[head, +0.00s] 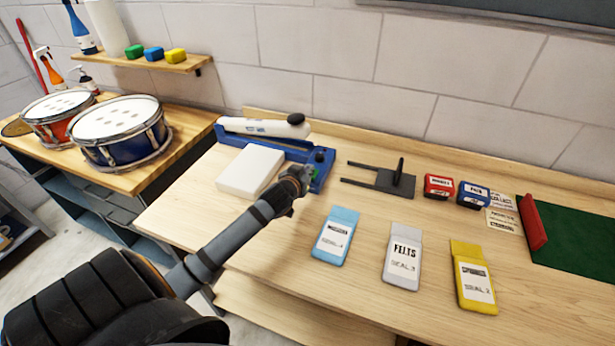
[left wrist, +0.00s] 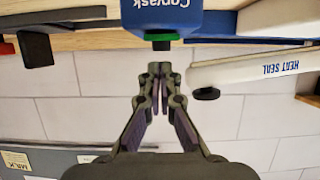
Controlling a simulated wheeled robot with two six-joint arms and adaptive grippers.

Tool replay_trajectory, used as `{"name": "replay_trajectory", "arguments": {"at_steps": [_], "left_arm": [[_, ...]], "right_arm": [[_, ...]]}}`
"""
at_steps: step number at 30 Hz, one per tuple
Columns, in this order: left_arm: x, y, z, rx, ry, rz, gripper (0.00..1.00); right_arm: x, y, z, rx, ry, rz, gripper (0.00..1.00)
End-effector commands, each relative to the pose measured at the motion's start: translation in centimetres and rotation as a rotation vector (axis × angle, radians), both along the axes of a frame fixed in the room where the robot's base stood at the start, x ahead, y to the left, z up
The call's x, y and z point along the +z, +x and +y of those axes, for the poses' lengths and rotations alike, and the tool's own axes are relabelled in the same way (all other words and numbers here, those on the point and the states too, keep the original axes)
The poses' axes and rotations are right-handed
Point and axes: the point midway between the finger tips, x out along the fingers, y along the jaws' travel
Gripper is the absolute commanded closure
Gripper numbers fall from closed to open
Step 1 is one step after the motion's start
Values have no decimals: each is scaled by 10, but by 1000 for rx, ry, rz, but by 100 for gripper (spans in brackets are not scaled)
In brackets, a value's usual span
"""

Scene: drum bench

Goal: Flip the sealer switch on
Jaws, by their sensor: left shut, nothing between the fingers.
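The heat sealer stands at the back left of the bench, with a blue base (head: 318,166) and a long white arm (head: 262,127) ending in a black knob. In the left wrist view, which is upside down, its white arm (left wrist: 250,68) reads "HEAT SEAL". A green and black switch (left wrist: 161,41) sticks out of a blue housing (left wrist: 160,15). My left gripper (head: 300,174) is at the sealer's front right corner. Its fingertips (left wrist: 160,70) are shut and empty, pointing at the switch with a small apparent gap. Contact cannot be told. The switch position is unclear.
A white block (head: 250,170) lies beside my gripper. A black forked stand (head: 383,179) is to the right. Light blue (head: 337,236), grey (head: 402,254) and yellow (head: 473,276) pouches lie in front. Red (head: 438,187) and blue (head: 472,194) boxes stand farther right.

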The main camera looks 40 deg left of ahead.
Motion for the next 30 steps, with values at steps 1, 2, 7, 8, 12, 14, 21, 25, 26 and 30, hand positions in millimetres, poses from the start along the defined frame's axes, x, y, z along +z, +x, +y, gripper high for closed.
{"name": "replay_trajectory", "arguments": {"at_steps": [1, 2, 7, 8, 12, 14, 21, 25, 26, 30], "left_arm": [[-5, -1, -1, -1, -1, -1, 100], [-9, -1, -1, 0, -1, -1, 100], [-19, -3, -1, 0, 2, -3, 100], [-19, -3, -1, -1, 1, -3, 100], [-20, -3, -1, -1, 1, -4, 100], [-20, -3, -1, -1, 1, -4, 100], [-28, -5, -1, 0, 2, -4, 100], [-28, -5, -1, 0, 2, -4, 100], [-28, -5, -1, 0, 2, -4, 100], [-24, -5, -1, 0, 2, -4, 100]], "right_arm": [[1, -2, 0, 0, 0, 3, 60], [1, -2, 0, 0, 0, 4, 60], [2, -6, 0, -1, 0, 9, 60], [2, -6, 0, -1, 0, 9, 60], [1, -6, 0, -1, 0, 10, 60], [1, -6, 0, -1, 0, 10, 60], [4, -6, 1, -1, 1, 9, 60], [4, -6, 1, 0, 2, 9, 60], [4, -5, 1, 0, 2, 9, 60], [8, -5, 2, -1, 2, 7, 60]]}}
